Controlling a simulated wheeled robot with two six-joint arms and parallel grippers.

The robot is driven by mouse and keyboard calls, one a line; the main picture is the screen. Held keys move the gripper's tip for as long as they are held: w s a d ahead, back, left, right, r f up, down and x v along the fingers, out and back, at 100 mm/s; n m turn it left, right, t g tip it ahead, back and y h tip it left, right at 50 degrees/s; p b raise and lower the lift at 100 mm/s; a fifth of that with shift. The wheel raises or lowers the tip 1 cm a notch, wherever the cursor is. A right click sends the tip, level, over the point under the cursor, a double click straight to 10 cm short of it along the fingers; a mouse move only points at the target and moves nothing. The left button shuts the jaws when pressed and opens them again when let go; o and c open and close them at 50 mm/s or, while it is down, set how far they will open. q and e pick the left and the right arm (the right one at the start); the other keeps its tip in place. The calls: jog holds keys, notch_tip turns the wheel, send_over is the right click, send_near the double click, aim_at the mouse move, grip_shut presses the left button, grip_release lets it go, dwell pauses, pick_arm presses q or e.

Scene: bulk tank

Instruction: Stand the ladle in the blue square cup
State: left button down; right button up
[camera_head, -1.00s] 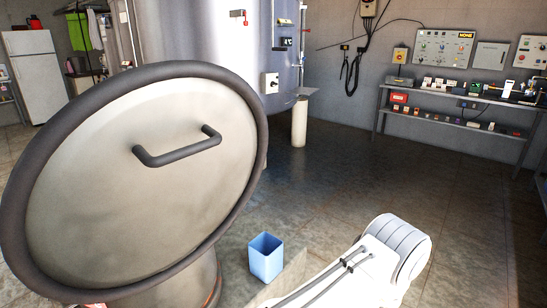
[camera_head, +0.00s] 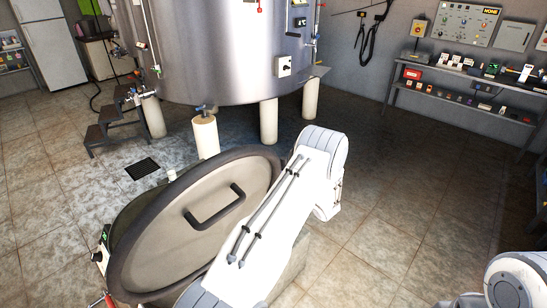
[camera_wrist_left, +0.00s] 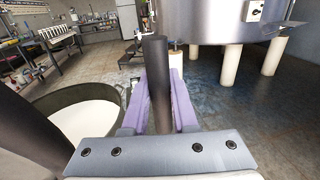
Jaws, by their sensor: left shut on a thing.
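My left gripper (camera_wrist_left: 159,82), with purple fingers, is shut around a dark, upright round shaft (camera_wrist_left: 157,62) in the left wrist view. I take the shaft for the ladle's handle; its bowl is hidden below the gripper. To the left is an open dark-rimmed vessel (camera_wrist_left: 62,92) with white contents; the gripper is beside it. In the head view my left arm hides its own gripper. The blue square cup is not visible in either current view. My right gripper is out of view; only a white link of that arm shows at lower right.
A large tilted lid (camera_head: 180,245) with a bar handle (camera_head: 215,207) stands beside my left arm. Behind it is a steel tank (camera_head: 220,50) on pale legs. Steps (camera_head: 115,125) stand at left, a loaded bench (camera_head: 465,85) at right.

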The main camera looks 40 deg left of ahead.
pick_arm(q)
jog(key=f+b, duration=0.8)
jog(key=f, duration=0.2)
jog(key=f+b, duration=0.8)
jog(key=f, duration=0.2)
jog(key=shift+a, duration=0.2)
dwell(0.5)
dwell(0.4)
jog(key=c, duration=0.6)
grip_release()
jog(key=shift+s+d, duration=0.1)
jog(key=v, duration=1)
jog(key=shift+d, duration=0.15)
